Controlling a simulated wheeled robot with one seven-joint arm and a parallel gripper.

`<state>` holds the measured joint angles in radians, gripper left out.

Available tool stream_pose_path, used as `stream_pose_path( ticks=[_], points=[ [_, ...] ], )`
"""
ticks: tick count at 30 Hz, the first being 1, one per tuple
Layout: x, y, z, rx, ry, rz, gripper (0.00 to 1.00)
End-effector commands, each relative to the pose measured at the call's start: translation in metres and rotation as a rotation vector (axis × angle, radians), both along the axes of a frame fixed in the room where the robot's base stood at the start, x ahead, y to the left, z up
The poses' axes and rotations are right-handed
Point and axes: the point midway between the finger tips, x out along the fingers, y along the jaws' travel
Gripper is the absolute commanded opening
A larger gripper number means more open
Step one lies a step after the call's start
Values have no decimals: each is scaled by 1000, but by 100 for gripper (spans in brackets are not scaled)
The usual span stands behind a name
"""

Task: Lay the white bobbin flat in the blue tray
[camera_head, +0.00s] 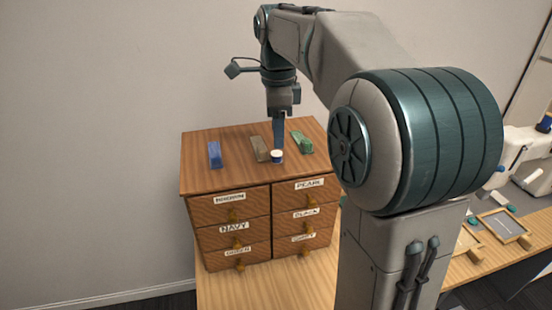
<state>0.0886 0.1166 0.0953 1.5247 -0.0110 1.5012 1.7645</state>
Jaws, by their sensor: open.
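Just below the fingertips, a small upright bobbin (277,157) with a white top and dark blue side stands on the wood. I cannot tell whether the fingers touch it. A white cylinder (533,177), perhaps the white bobbin, lies at the far right near a white machine.
The cabinet (229,182) has labelled drawers with knobs. A brown tray (261,148) and a green tray (297,137) with a green piece on it sit near my gripper. The top between the blue and brown trays is clear. A white machine (520,148) stands right.

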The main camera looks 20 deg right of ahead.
Motion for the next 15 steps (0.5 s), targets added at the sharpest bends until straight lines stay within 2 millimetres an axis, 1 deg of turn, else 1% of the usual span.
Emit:
stream_pose_path(
  ticks=[1,5,8,12,15],
  points=[
    [-1,0,-5,0,1,0,51],
    [1,0,-12,0,0,0,51],
    [4,0,-25,1,3,0,51],
    [7,0,-46,1,3,1,51],
    [7,0,-57,0,1,1,51]
  ],
)
